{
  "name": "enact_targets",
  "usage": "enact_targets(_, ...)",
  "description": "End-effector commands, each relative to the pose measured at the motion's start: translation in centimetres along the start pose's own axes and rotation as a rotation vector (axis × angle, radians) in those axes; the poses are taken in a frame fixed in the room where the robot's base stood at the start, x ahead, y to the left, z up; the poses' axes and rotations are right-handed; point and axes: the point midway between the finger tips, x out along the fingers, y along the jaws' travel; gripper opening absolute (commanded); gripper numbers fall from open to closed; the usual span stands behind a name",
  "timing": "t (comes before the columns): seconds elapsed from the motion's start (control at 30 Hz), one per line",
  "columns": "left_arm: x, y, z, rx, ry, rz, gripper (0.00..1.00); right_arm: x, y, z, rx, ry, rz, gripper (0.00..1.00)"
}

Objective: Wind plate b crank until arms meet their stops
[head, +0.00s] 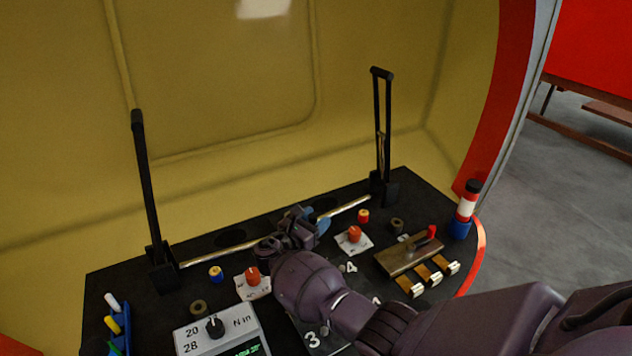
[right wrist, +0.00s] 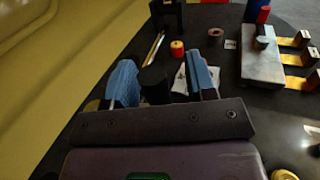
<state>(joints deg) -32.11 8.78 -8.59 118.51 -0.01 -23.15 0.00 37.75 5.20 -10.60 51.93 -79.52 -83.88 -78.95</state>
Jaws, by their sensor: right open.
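Two black upright arms rise from the dark plate, the left arm (head: 145,190) and the right arm (head: 383,130). A thin metal rod (head: 345,208) runs between their bases. My right gripper (head: 312,222) is over the plate, in front of the rod's middle. In the right wrist view its blue-padded fingers (right wrist: 163,78) are apart, with a black cylindrical knob (right wrist: 153,85) showing between them; I cannot tell whether they touch it. The knob may be the crank handle, but its crank is hidden by my gripper in the head view. My left gripper is out of view.
Near my gripper are orange knobs on white labels (head: 354,234), a red-and-yellow button (head: 363,215) and a brass block with tabs (head: 408,253). A red, white and blue cylinder (head: 466,210) stands at the right edge. A grey dial box (head: 215,335) sits front left. A yellow wall (head: 230,90) rises behind.

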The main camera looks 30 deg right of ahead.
Motion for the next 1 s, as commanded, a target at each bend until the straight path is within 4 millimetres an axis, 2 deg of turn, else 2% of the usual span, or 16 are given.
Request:
enact_targets(0.03, -0.3, -0.1, -1.0, -0.001, 0.015, -0.002, 0.43, 0.1, 0.1, 1.8, 0.008, -0.004, 0.000, 0.51)
enact_targets(0.1, -0.5, -0.2, -1.4, -0.003, 0.023, -0.003, 0.43, 0.1, 0.1, 3.3, 0.010, -0.004, 0.000, 0.51)
enact_targets(0.37, -1.7, -0.3, -1.0, -0.018, 0.002, -0.012, 0.43, 0.0, 0.0, 8.4, 0.008, -0.002, -0.001, 0.51)
enact_targets(0.6, -2.5, -0.5, -1.7, -0.020, 0.007, -0.016, 0.43, -0.1, -0.1, 13.0, 0.005, 0.000, -0.001, 0.51)
enact_targets(0.8, -2.9, -0.6, -1.7, -0.021, 0.000, -0.018, 0.43, -0.1, -0.1, 16.1, 0.003, 0.001, -0.001, 0.51)
enact_targets(1.0, -3.1, -0.7, -2.2, -0.019, 0.006, -0.018, 0.43, -0.1, -0.2, 17.5, -0.001, 0.002, -0.001, 0.51)
